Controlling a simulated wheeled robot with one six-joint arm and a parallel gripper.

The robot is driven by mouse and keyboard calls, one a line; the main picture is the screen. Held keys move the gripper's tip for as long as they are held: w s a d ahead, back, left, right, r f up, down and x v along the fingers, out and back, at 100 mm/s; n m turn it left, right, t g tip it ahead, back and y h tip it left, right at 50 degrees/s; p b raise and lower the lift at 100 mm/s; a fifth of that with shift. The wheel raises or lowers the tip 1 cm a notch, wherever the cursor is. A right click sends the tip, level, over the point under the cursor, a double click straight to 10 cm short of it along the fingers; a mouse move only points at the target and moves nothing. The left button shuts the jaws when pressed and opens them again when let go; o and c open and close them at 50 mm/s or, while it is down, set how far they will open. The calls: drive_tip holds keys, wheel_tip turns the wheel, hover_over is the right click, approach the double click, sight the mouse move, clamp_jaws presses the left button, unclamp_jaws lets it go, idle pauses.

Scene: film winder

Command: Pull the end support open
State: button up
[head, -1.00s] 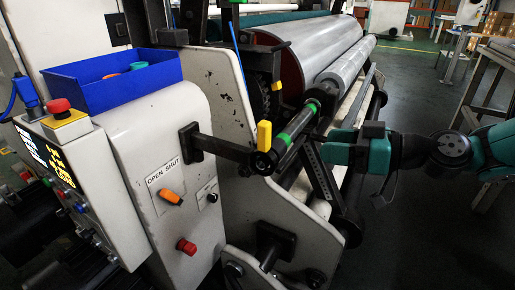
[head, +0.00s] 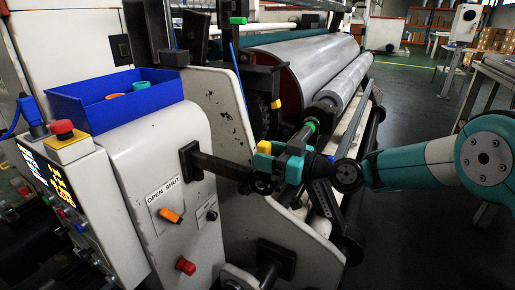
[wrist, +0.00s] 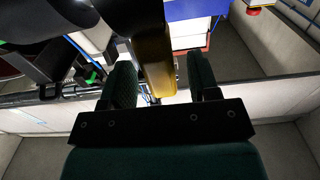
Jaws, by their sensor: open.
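The end support is a black arm (head: 222,165) reaching from the white machine side toward the end of the roller shaft. Its yellow handle (head: 264,147) stands at the outer end, partly covered by my teal gripper (head: 280,160). In the wrist view, the yellow handle (wrist: 155,62) runs between the two dark green fingers of my gripper (wrist: 162,80). The fingers are open, with a visible gap between the handle and the right finger. Contact on the left finger cannot be told.
A blue bin (head: 118,98) sits on the white housing, above an orange OPEN/SHUT switch (head: 170,215) and a red button (head: 185,266). The large grey roller (head: 310,70) lies behind the support.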

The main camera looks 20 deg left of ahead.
drive_tip(key=shift+w+a, duration=0.15)
drive_tip(key=shift+a, duration=1.4)
drive_tip(key=shift+c, duration=0.2)
clamp_jaws()
drive_tip(key=shift+d+t, duration=0.1)
drive_tip(key=shift+t, duration=0.2)
